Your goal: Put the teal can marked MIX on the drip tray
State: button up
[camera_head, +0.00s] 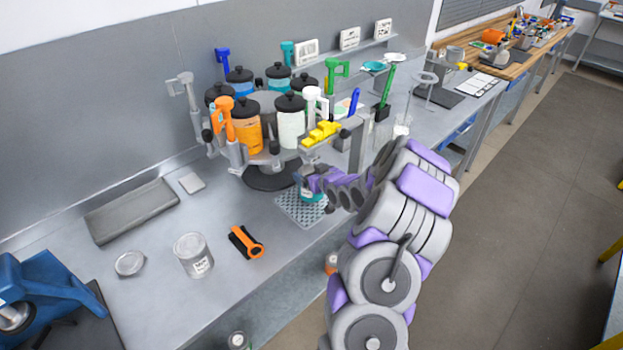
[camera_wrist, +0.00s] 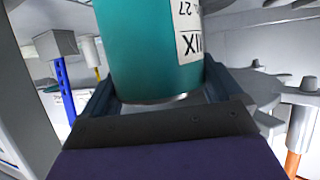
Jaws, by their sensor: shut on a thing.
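My gripper (camera_wrist: 160,105) is shut on the teal can (camera_wrist: 145,45), with one dark finger on each side. The can's white label shows "MIX" and "27" at its right edge; its top is cut off in the wrist view. The perforated drip tray (camera_head: 290,207) lies directly under or beside the can, partly covered. I cannot tell whether the can touches the tray.
A carousel with several black-lidded cans, including an orange can (camera_head: 246,125), and upright coloured handles stands just behind the tray.

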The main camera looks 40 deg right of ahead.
jog(key=shift+f+b, duration=0.3)
jog(key=shift+f, duration=0.6)
jog(key=shift+r, duration=0.1)
jog(key=o, duration=1.4)
